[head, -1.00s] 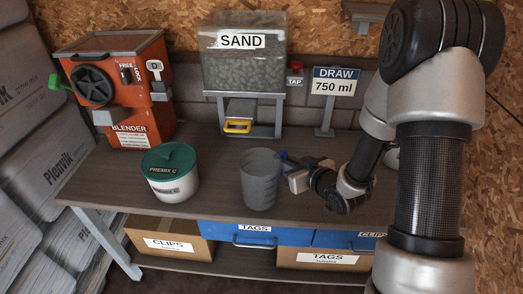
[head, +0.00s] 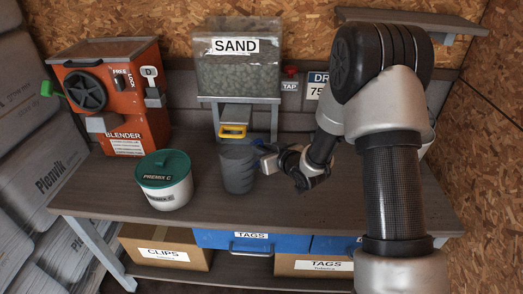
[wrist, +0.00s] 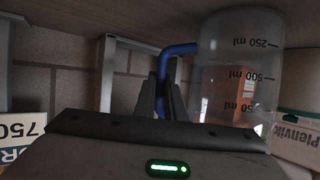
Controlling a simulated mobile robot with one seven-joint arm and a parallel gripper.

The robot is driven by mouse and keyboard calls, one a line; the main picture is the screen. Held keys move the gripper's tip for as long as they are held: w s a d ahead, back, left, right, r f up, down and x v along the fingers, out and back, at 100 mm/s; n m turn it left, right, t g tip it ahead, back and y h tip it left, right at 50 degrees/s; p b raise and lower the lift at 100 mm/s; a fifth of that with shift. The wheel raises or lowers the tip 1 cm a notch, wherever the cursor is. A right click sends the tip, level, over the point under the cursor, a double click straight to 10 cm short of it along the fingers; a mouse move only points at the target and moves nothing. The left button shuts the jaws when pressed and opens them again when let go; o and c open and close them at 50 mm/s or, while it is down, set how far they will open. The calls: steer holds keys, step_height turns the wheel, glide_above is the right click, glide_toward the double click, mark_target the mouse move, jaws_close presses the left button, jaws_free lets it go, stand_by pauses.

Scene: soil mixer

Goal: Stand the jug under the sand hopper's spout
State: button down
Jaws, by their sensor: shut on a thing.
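The jug (head: 238,170) is a grey see-through beaker, upright, with ml marks and a blue handle. In the head view it is in front of the sand hopper (head: 236,76), its rim just below the yellow-edged spout (head: 232,131). I cannot tell whether it touches the bench or is directly under the spout. My gripper (head: 262,160) reaches in from the right and is shut on the handle. The wrist view looks upside down; there my fingers (wrist: 166,98) close on the blue handle (wrist: 178,50) beside the jug (wrist: 240,75).
A white tub with a green lid (head: 163,180) stands left of the jug. The orange blender (head: 115,97) is at the back left. A red tap button (head: 291,72) and a partly hidden draw sign (head: 317,87) are right of the hopper. The bench front (head: 290,212) is clear.

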steer(key=shift+f, duration=0.15)
steer(key=c, duration=1.8)
jaws_free()
